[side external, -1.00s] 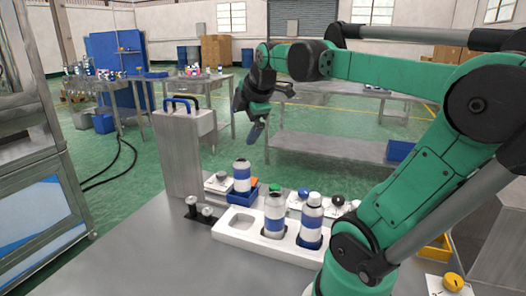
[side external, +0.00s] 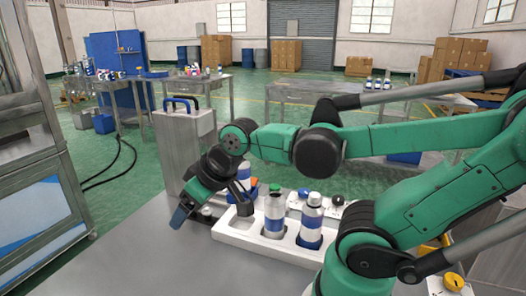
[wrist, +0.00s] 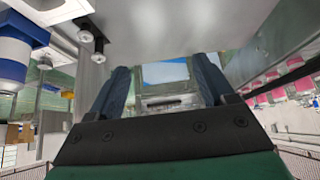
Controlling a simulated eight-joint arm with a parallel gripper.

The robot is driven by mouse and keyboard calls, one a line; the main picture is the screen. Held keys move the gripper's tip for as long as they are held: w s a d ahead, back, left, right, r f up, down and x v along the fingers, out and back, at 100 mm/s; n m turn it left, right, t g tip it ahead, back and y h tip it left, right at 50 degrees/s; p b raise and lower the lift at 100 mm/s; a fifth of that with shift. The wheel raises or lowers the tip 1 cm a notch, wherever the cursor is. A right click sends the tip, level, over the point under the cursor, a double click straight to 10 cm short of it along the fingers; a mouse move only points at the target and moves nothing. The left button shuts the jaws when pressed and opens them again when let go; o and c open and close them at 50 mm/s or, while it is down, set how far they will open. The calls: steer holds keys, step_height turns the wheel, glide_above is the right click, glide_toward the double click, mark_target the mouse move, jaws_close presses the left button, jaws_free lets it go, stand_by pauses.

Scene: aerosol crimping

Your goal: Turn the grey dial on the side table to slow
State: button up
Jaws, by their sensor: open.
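My gripper (side external: 181,216) is low over the near metal table, left of the white tray, tilted down and left. Its two dark blue fingers are apart and empty in the wrist view (wrist: 163,88). I cannot make out a grey dial for certain. Two silver round knobs on stems, one clear in the wrist view (wrist: 98,58), stand beside the gripper, outside its fingers. In the side view my gripper partly hides them. The small white dial plate behind them is hidden by my gripper. No slow mark is readable.
A white tray (side external: 226,233) holds two white-and-blue bottles (side external: 274,215). A black knob (side external: 337,200) sits behind it, and a yellow dial (side external: 453,281) at front right. A grey upright box (side external: 178,140) stands behind my gripper. The table's front left (side external: 150,265) is clear.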

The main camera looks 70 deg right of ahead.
steer(key=w+d+r+m+g+h, duration=0.1)
steer(key=w+d, duration=0.3)
steer(key=d, duration=0.8)
steer(key=w+d+r+m+g, duration=0.15)
steer(key=w+d, duration=0.25)
steer(key=d, duration=0.9)
steer(key=w+d+f+n, duration=0.2)
steer(key=d+f, duration=0.3)
steer(key=d, duration=0.2)
steer(key=shift+m+y, duration=0.25)
steer(key=shift+y, duration=0.05)
steer(key=x, duration=1.1)
steer(key=shift+s+a, duration=0.15)
steer(key=shift+a, duration=0.05)
steer(key=shift+c, duration=0.2)
jaws_close()
